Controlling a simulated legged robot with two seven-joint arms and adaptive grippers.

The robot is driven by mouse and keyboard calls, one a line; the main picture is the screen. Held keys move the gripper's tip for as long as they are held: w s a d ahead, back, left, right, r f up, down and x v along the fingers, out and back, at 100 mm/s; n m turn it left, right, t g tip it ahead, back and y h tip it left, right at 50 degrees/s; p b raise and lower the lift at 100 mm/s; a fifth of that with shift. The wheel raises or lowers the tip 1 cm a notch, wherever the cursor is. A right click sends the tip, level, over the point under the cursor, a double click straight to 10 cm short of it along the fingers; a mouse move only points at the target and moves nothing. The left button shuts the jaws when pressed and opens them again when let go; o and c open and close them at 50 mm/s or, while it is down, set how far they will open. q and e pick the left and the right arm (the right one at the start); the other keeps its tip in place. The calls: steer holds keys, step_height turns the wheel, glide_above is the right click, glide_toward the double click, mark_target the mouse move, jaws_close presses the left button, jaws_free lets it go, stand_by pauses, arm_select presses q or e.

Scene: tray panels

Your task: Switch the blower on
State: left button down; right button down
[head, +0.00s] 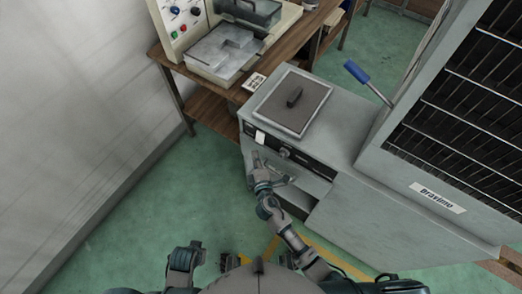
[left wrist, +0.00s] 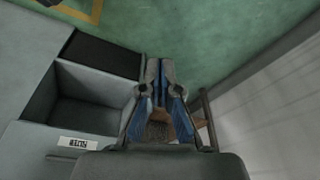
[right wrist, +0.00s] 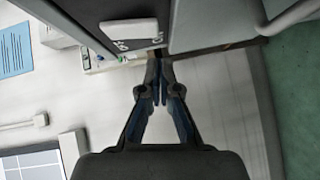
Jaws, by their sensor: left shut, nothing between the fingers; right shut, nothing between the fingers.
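The blower's grey cabinet (head: 330,150) stands right of centre in the head view. Its dark front strip carries a white switch (head: 260,137) at the left end and a round knob (head: 284,152). In the right wrist view the white switch (right wrist: 128,30) is close, with small lettering beside it; I cannot tell its position. My right gripper (head: 256,160) is shut and empty just in front of the strip, below the switch. In the right wrist view its closed tips (right wrist: 158,65) look apart from the switch. My left gripper (left wrist: 160,65) is shut and empty in the left wrist view.
A barred unit (head: 465,90) stands at the right, beside a blue-handled lever (head: 355,72). A wooden bench (head: 205,92) with a control panel stands at the back left. An open recess (head: 305,190) lies below the strip. Green floor (head: 165,190) is clear at left.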

mark_target(260, 137)
arm_select(q)
steer(key=shift+s+a+r, duration=0.15)
steer(key=shift+r, duration=0.1)
arm_select(e)
steer(key=w, duration=0.1)
steer(key=w+d, duration=0.1)
steer(key=w, duration=0.1)
steer(key=shift+d+f, duration=0.3)
steer(key=shift+d, duration=0.05)
arm_select(q)
steer(key=shift+a, duration=0.15)
arm_select(e)
steer(key=shift+a, duration=0.1)
